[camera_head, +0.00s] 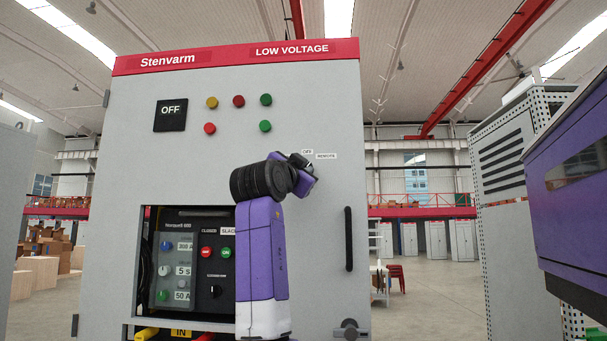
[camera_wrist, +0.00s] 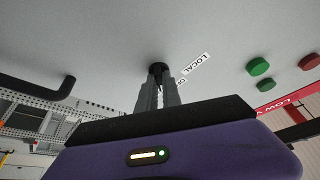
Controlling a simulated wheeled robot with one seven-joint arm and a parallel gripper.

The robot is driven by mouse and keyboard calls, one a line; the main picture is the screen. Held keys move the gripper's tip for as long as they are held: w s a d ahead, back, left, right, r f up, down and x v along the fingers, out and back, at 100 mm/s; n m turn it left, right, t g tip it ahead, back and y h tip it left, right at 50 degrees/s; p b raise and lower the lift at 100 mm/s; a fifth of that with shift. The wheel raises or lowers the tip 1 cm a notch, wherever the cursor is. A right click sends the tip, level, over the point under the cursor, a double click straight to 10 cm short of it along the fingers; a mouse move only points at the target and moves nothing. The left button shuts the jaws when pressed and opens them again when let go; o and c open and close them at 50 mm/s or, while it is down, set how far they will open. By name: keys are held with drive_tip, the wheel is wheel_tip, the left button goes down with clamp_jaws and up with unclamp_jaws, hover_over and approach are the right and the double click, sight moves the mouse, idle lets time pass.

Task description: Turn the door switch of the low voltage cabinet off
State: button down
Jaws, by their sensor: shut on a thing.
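The low voltage cabinet (camera_head: 200,85) stands in front of me, grey with a red top band. Its door switch is a small black knob (camera_wrist: 158,67) on the door. My gripper (camera_wrist: 158,78) is shut on this knob, one finger on each side. A LOCAL label (camera_wrist: 196,62) and a partly covered label sit beside the knob. In the head view my gripper (camera_head: 303,162) reaches the door and hides the knob. OFF (camera_head: 307,152) and REMOTE (camera_head: 326,156) labels show just past it. The knob's pointing direction cannot be made out.
A black OFF display (camera_head: 171,115) and several coloured lamps (camera_head: 238,101) are on the upper door. A vertical black handle (camera_head: 348,239) stands out at the door's right. A recessed breaker panel (camera_head: 180,265) is lower left. Another cabinet (camera_head: 510,180) stands to the right.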

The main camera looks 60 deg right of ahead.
drive_tip(key=shift+s+d+f+n+t+y+b, duration=0.1)
drive_tip(key=shift+n+t+b, duration=0.15)
drive_tip(key=shift+n+t, duration=1)
drive_tip(key=shift+s+r+n+t+y+b, duration=0.1)
drive_tip(key=shift+n+t+b, duration=0.25)
drive_tip(key=shift+n, duration=1.75)
drive_tip(key=shift+s+d+f+n+t+y+b, duration=0.1)
drive_tip(key=shift+n+t+b, duration=0.1)
drive_tip(key=shift+n+t, duration=1.1)
drive_tip(key=shift+n, duration=0.55)
drive_tip(key=shift+g, duration=0.4)
drive_tip(key=c, duration=1.5)
unclamp_jaws()
drive_tip(key=shift+a, duration=0.1)
drive_tip(key=b+v, duration=0.3)
drive_tip(key=v, duration=0.4)
drive_tip(key=shift+s+a+f, duration=0.15)
drive_tip(key=shift+a+f, duration=0.05)
drive_tip(key=shift+a, duration=0.1)
